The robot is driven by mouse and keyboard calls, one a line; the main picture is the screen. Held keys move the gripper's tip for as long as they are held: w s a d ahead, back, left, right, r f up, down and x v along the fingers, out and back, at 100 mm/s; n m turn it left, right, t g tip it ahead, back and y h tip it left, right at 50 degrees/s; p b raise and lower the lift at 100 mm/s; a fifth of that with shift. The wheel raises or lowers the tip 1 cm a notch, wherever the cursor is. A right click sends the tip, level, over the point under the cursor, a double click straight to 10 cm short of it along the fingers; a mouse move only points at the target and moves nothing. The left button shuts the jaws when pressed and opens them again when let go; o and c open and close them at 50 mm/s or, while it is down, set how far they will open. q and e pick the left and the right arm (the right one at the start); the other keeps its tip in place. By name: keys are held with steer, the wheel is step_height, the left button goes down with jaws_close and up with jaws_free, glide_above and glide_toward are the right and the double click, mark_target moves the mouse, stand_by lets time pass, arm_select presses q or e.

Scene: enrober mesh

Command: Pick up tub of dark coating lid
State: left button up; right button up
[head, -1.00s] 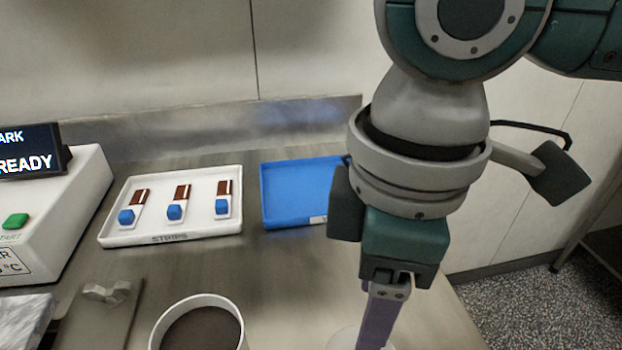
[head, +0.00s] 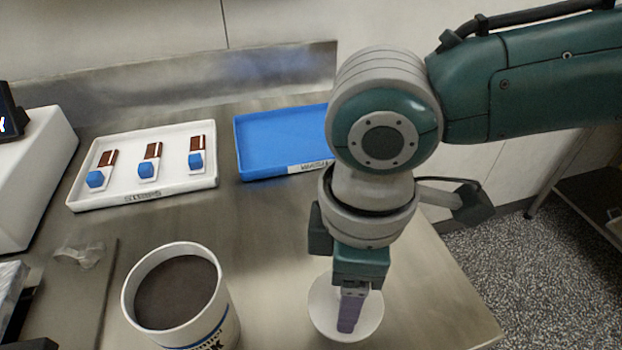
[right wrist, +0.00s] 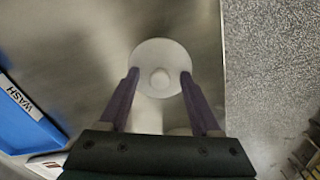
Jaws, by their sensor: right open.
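The lid is a round white disc (head: 372,318) lying on the steel counter near its right edge. My right gripper (head: 347,325) is above the lid, pointing down. The tub of dark coating (head: 178,290) stands uncovered to the left, with dark brown coating inside. My left gripper is not in view.
A white tray (head: 140,200) holds several chocolate strips with blue ends. A blue tray (head: 262,172) stands behind my right arm; its label reads WASH in the wrist view. A white machine (head: 35,185) is at the left. The counter ends just right of the lid.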

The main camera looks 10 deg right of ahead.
jaws_close()
stand_by(0.4)
steer(key=shift+r, duration=0.1)
